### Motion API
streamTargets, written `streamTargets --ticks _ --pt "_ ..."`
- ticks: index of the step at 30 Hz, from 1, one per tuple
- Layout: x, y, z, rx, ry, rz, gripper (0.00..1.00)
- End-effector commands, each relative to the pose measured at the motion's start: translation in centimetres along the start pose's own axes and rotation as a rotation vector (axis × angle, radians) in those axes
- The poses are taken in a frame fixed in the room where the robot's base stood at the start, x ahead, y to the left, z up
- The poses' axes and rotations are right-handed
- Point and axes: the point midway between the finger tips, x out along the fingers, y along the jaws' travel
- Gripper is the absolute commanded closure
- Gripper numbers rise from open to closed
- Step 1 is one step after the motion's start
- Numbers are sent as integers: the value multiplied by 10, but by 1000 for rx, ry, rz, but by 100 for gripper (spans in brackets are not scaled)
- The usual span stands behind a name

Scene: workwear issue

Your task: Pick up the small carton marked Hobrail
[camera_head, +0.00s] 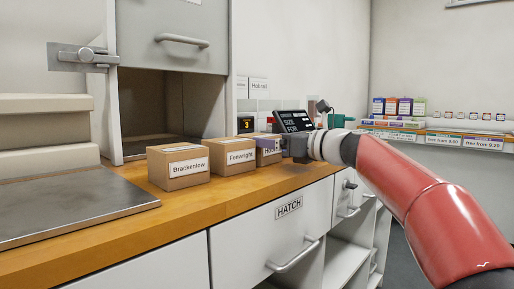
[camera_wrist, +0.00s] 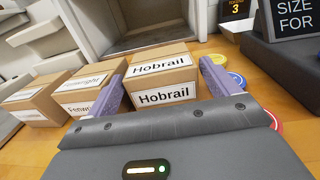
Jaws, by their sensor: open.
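The small carton marked Hobrail (camera_wrist: 165,92) is a brown box with white labels on its top and front. In the wrist view it stands upright on the wooden counter, between the two purple fingers of my gripper (camera_wrist: 164,68). The fingers are open, one on each side of it; I cannot tell whether either touches it. In the head view the Hobrail carton (camera_head: 266,158) is at the right end of the carton row, partly hidden by my gripper (camera_head: 274,146).
The Fenwright carton (camera_head: 232,155) stands just left of it, then the Brackenlow carton (camera_head: 178,166). A dark display (camera_head: 292,122) stands behind on the right. An open hatch (camera_head: 155,105) is behind the cartons. A metal plate (camera_head: 60,205) lies at the left.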

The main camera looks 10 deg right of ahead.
Motion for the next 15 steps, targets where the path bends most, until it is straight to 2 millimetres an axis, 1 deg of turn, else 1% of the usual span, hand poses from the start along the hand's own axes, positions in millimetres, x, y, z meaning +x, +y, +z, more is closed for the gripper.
streamTargets --ticks 1,3,6,9,15 --pt "9 1 1 4 -2 6 13" --pt "20 2 1 4 -2 7 13" --pt "32 1 1 2 -1 4 13" --pt "38 1 0 1 0 2 13" --pt "38 0 -1 0 0 0 13"
